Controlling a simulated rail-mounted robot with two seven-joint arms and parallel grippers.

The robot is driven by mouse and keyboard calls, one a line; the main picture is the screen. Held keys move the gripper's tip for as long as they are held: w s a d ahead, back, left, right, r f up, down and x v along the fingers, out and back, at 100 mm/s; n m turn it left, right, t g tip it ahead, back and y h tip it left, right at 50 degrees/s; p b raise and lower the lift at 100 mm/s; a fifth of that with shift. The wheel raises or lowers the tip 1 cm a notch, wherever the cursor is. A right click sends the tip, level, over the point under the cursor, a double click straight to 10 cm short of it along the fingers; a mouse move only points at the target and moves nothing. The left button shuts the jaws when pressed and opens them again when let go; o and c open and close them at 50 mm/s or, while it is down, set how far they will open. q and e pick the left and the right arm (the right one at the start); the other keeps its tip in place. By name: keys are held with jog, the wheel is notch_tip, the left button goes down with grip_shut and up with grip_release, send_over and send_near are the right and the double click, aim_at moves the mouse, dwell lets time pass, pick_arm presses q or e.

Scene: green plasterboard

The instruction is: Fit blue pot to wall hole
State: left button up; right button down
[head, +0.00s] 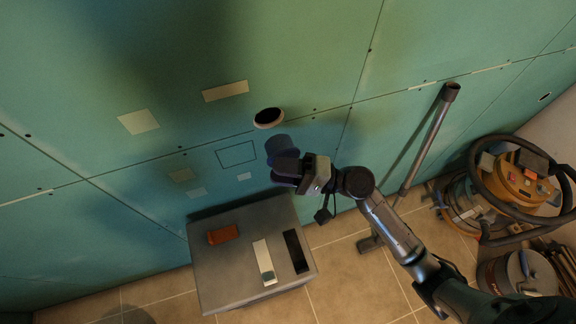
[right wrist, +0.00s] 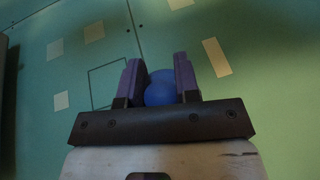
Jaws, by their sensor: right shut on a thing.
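The blue pot (head: 279,147) is held by my right gripper (head: 284,165) in front of the green wall. In the right wrist view the blue pot (right wrist: 160,90) sits between the two purple-grey fingers of the right gripper (right wrist: 160,78), which are shut on it. The round wall hole (head: 268,117) with a pale rim is just above the pot in the head view. The pot is apart from the hole in the picture; its distance to the wall is hard to tell. In the wrist view the pot and fingers hide most of the hole area. My left gripper is not in view.
A grey box (head: 215,270) stands below, with an orange-brown block (head: 223,234), a pale strip and a dark slot on top. A vacuum tube (head: 430,140) leans on the wall to the right, near an orange vacuum cleaner (head: 520,180) and a bucket (head: 515,278).

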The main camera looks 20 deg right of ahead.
aim_at(273, 146)
jog(key=shift+f, duration=0.1)
jog(key=shift+w+d+b, duration=0.2)
jog(key=shift+w+b, duration=0.4)
jog(key=shift+w, duration=0.7)
jog(key=shift+w+d+b, duration=0.15)
jog(key=shift+w+b, duration=0.4)
jog(key=shift+w, duration=0.95)
jog(key=shift+w+b, duration=0.3)
jog(key=shift+w, duration=0.25)
